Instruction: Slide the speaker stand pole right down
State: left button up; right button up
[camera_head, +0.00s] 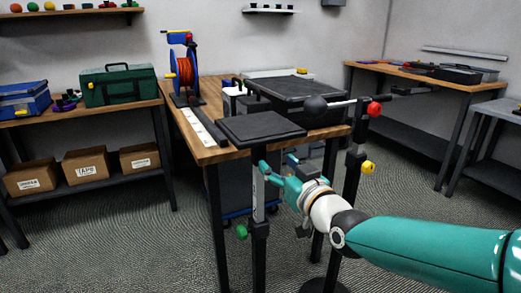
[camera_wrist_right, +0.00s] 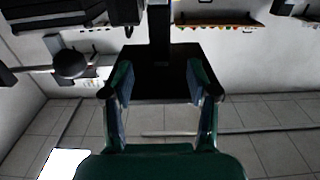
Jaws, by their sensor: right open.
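The speaker stand stands at the front of the table in the head view. Its flat black top plate (camera_head: 262,127) sits on a silver pole (camera_head: 258,190), which runs into a black lower tube (camera_head: 260,250) with a green knob (camera_head: 241,232). My right gripper (camera_head: 268,172) is open at the silver pole, below the plate. I cannot tell whether it touches the pole. In the wrist view its two fingers (camera_wrist_right: 161,82) are apart, with a dark flat shape showing between them and a dark upright bar beyond. My left gripper is not in view.
A microphone stand with a black ball (camera_head: 315,104), a red knob (camera_head: 375,109) and a yellow knob (camera_head: 368,167) stands close on the right. The wooden table (camera_head: 205,152) behind holds a black case (camera_head: 292,87) and a cable reel (camera_head: 184,70). Open floor lies to the left.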

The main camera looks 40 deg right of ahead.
aim_at(261, 150)
jog(key=x, duration=0.9)
jog(key=shift+w, duration=0.3)
grip_shut()
